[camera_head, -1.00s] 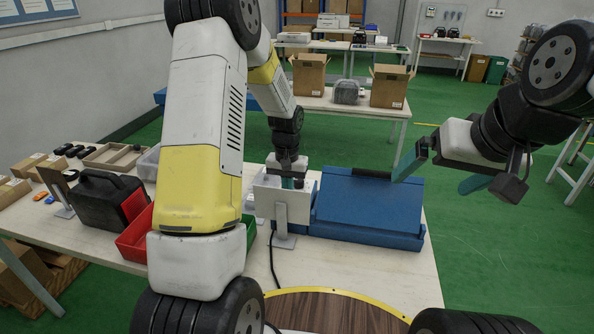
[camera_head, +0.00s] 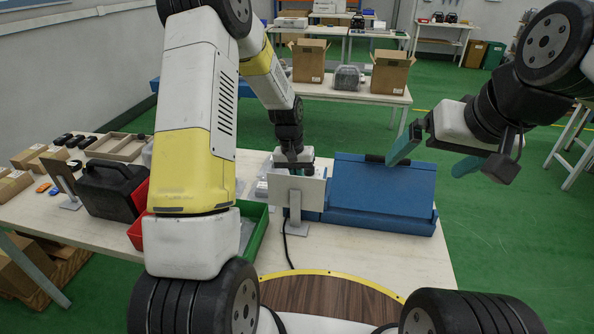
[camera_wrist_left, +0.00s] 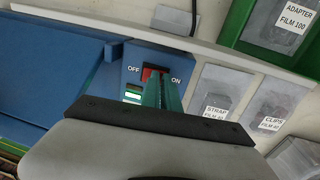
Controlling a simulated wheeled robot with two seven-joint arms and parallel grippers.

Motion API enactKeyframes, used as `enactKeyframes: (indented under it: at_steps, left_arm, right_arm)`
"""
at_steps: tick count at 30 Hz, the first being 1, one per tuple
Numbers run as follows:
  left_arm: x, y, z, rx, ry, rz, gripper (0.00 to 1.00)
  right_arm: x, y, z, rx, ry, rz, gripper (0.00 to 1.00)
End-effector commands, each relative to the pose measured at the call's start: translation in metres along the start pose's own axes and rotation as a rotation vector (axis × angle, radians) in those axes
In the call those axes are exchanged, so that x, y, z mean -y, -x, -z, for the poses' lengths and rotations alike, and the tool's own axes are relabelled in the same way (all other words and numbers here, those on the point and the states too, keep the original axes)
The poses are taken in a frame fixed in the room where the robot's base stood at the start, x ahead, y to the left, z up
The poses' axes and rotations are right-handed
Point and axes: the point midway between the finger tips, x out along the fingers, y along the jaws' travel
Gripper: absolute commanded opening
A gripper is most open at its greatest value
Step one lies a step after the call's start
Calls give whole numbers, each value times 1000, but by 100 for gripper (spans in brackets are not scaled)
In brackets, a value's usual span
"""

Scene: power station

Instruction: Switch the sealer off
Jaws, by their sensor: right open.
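The blue sealer (camera_head: 385,190) lies on the table in the head view. In the left wrist view its blue switch panel (camera_wrist_left: 116,78) bears a red rocker switch (camera_wrist_left: 148,72) between the words OFF on the left and ON on the right. A small green-lit window (camera_wrist_left: 133,95) is below it. My left gripper (camera_wrist_left: 163,88) is shut, its teal fingertips over the switch's ON side; I cannot tell if they touch. In the head view its fingertips are hidden behind a grey panel on a stand. My right gripper (camera_head: 432,152) is open and empty, above the sealer's right side.
The grey panel (camera_head: 297,193) stands in front of the sealer's left end. A green bin (camera_head: 260,232), a red bin (camera_head: 138,232) and a black case (camera_head: 104,190) are to the left. The table's front right is clear.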

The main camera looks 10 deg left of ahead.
Motion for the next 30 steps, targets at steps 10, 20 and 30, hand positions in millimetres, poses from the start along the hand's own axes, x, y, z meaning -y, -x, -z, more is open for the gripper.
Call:
enactKeyframes:
  at_steps: [10,20,30]
  left_arm:
    - [6,-11,-5,12,3,-1,0]
    - [6,-12,-5,13,4,1,0]
    - [-10,-11,-5,13,4,-1,0]
  right_arm:
    - [0,0,0,0,0,0,100]
    - [0,0,0,0,0,0,100]
    - [0,0,0,0,0,0,100]
